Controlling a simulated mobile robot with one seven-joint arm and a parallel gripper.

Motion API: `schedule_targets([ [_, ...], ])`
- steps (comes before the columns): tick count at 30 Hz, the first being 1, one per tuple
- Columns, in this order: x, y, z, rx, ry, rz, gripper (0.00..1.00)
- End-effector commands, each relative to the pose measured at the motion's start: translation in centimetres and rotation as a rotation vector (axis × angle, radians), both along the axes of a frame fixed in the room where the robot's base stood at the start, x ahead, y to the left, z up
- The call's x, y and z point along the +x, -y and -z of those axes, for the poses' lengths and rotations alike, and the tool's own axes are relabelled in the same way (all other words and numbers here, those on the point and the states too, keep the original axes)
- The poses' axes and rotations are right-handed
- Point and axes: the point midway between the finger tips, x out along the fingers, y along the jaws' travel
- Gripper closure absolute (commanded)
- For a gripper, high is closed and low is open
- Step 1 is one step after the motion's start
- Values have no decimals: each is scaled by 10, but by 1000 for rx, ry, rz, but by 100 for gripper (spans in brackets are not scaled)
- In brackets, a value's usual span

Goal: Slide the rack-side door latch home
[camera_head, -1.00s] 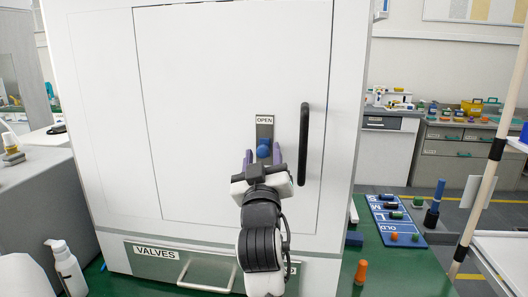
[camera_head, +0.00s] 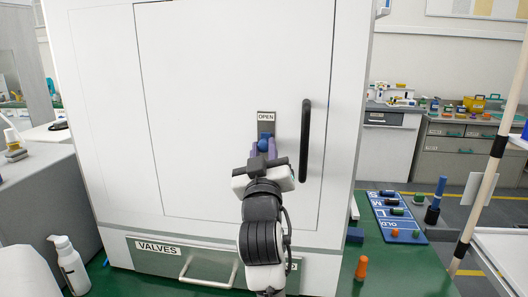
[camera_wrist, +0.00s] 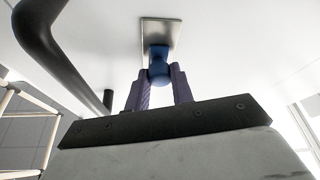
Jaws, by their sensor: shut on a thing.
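The door latch is a blue knob (camera_head: 263,145) on a dark grey plate (camera_head: 266,126) fixed to the white door (camera_head: 220,80). A label reading OPEN (camera_head: 266,115) sits at the top of the plate. My gripper (camera_head: 262,152) reaches up to the knob from below, with its purple fingers on either side of it. In the wrist view the blue knob (camera_wrist: 158,68) is between the fingertips (camera_wrist: 159,76), and the plate (camera_wrist: 160,33) is behind it. My gripper is shut on the knob. The lower part of the plate is hidden by my gripper in the head view.
A black vertical door handle (camera_head: 304,140) stands just right of the latch and also shows at the left in the wrist view (camera_wrist: 60,50). A drawer labelled VALVES (camera_head: 158,249) with a metal handle is below. An orange peg (camera_head: 361,268) stands on the green bench at right.

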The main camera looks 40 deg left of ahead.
Motion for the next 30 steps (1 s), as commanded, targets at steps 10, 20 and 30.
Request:
schedule_targets([
  [10, 0, 0, -20, 2, 2, 0, 100],
  [20, 0, 0, -20, 2, 2, 0, 54],
  [30, 1, 0, -17, 0, 0, 1, 54],
])
